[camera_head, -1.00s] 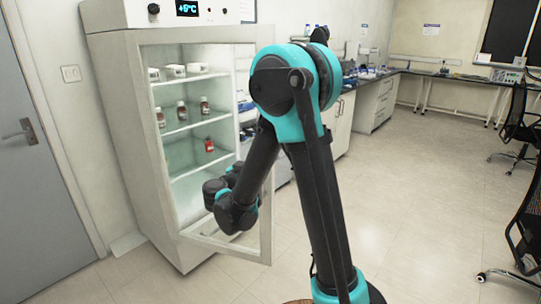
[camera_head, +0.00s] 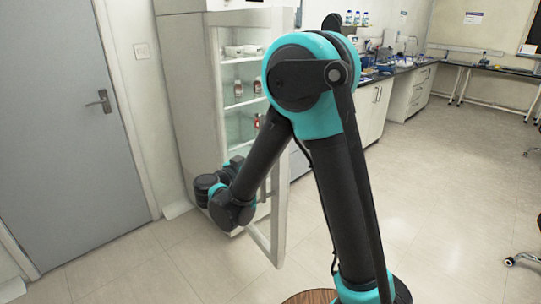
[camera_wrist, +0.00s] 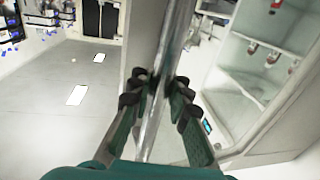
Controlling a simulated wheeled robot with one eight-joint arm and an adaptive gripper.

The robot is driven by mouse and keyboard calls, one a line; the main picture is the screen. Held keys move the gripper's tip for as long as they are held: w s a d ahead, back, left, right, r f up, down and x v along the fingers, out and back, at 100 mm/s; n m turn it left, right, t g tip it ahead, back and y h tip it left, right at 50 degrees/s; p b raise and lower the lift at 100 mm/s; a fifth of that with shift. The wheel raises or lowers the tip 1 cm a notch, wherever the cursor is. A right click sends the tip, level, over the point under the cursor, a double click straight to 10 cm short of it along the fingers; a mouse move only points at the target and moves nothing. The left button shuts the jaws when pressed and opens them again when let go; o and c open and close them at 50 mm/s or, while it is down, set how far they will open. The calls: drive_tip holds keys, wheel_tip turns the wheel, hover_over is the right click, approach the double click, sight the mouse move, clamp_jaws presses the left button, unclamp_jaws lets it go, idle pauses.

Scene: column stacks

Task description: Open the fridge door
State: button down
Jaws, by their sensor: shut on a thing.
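The fridge (camera_head: 188,115) is a tall white cabinet with lit shelves. Its glass door stands ajar, and its white door frame (camera_head: 280,205) juts out toward me. In the wrist view the metal door handle (camera_wrist: 150,135) is a long bar running between my fingers. My gripper (camera_wrist: 163,85) is shut on this bar, with fingers on both sides of it. In the head view my own arm covers part of the door and shelves, and the fingers cannot be made out there.
Bottles (camera_wrist: 273,50) stand on the fridge shelves. A grey room door (camera_head: 60,120) is to the left of the fridge. A lab counter (camera_head: 385,85) runs along the back right.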

drive_tip(key=shift+s+a, duration=0.2)
drive_tip(key=shift+s, duration=0.1)
drive_tip(key=c, duration=1.4)
unclamp_jaws()
drive_tip(key=v, duration=1.2)
